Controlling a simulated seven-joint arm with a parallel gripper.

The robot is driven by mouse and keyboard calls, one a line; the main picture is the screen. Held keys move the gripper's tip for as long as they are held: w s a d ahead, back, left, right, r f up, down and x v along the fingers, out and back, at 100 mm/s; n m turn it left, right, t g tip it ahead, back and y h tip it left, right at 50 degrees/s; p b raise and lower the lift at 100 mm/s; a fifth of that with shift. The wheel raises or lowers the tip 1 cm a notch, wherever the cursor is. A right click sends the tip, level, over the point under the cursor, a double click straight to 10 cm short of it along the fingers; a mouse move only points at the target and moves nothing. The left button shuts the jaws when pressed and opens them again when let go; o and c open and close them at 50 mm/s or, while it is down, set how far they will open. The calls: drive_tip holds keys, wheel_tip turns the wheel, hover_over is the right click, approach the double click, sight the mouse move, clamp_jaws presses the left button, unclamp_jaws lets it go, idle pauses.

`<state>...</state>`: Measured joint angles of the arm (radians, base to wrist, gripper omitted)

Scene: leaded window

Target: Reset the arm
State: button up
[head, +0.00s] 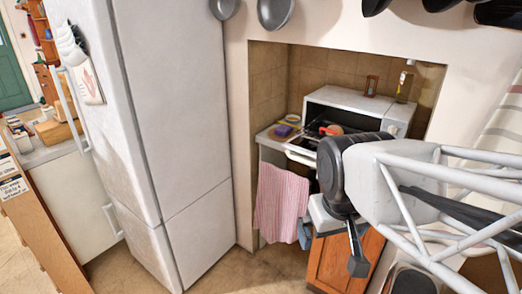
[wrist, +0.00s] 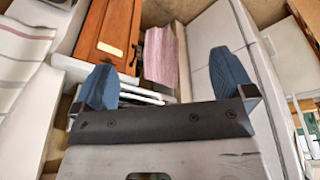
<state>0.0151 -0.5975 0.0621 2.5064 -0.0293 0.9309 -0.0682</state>
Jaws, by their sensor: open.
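My gripper (head: 330,248) hangs low in the head view, in front of the counter and the orange wooden cabinet door, at the end of my pale arm. In the wrist view my gripper (wrist: 163,80) has its two blue fingers wide apart with nothing held between them. The pink striped towel (wrist: 161,56) and the wooden cabinet door (wrist: 105,35) show beyond the fingers. In the head view the towel (head: 281,203) hangs left of my gripper. I cannot tell the exact gap between my gripper and the cabinet.
A white oven (head: 350,101) stands in the tiled alcove, its front partly hidden by my arm. A purple item (head: 284,131) lies on the counter to its left. The tall white fridge (head: 180,110) stands left. Pans (head: 275,12) hang above. Floor (head: 262,266) shows below.

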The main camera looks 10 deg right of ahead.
drive_tip(key=shift+s+a+f+m, duration=0.15)
drive_tip(key=shift+s+f+m, duration=0.1)
drive_tip(key=shift+s, duration=0.25)
drive_tip(key=shift+s+a+f+m, duration=0.1)
drive_tip(key=shift+s+f+m, duration=0.15)
drive_tip(key=shift+s, duration=0.25)
idle(0.6)
